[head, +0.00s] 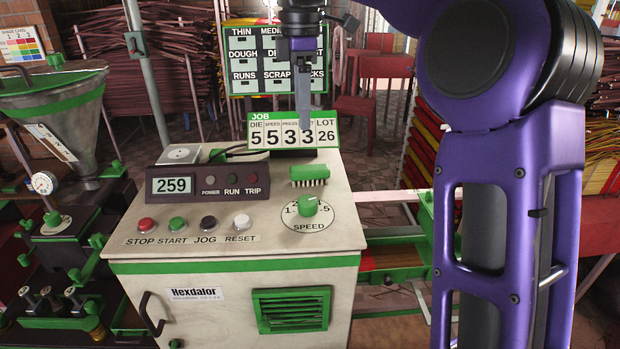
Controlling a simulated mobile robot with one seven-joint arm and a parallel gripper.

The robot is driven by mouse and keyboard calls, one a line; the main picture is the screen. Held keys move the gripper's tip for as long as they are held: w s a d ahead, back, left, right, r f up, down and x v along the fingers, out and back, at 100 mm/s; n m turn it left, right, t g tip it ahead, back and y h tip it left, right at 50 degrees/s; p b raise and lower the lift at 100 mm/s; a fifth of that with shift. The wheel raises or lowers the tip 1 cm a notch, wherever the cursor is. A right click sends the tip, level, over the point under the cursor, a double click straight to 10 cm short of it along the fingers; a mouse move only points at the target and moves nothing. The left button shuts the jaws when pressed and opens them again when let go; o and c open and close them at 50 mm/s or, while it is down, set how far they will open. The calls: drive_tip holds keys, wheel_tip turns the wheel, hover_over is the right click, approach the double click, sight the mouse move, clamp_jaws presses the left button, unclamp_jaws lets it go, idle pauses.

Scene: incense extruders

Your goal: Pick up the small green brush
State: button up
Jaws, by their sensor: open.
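The small green brush (309,173) lies on the cream top of the control cabinet (262,212), just behind the green speed knob (308,205). Its green back is up and pale bristles show along its front lower edge. My gripper (303,122) hangs above and behind the brush, pointing down in front of the job number card. It is apart from the brush and holds nothing that I can see. The fingers are seen nearly edge-on, so the gap between them is hard to make out.
The JOB card (293,133) stands at the cabinet's back edge. A display box (208,184) reading 259 and a row of buttons (190,223) are left of the brush. A metal hopper machine (60,110) stands at left. My purple arm fills the right side.

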drive_tip(key=b, duration=0.2)
hover_over(310, 167)
drive_tip(key=a, duration=0.1)
wheel_tip(310, 167, down, 8)
drive_tip(key=shift+s+a+r, duration=0.1)
drive_tip(key=shift+a+r, duration=0.05)
drive_tip(key=f, duration=0.2)
drive_tip(key=d+f+b, duration=0.1)
drive_tip(key=f, duration=0.1)
drive_tip(key=shift+d+f+b, duration=0.1)
drive_tip(key=shift+f+b, duration=0.2)
drive_tip(key=shift+f, duration=0.4)
clamp_jaws()
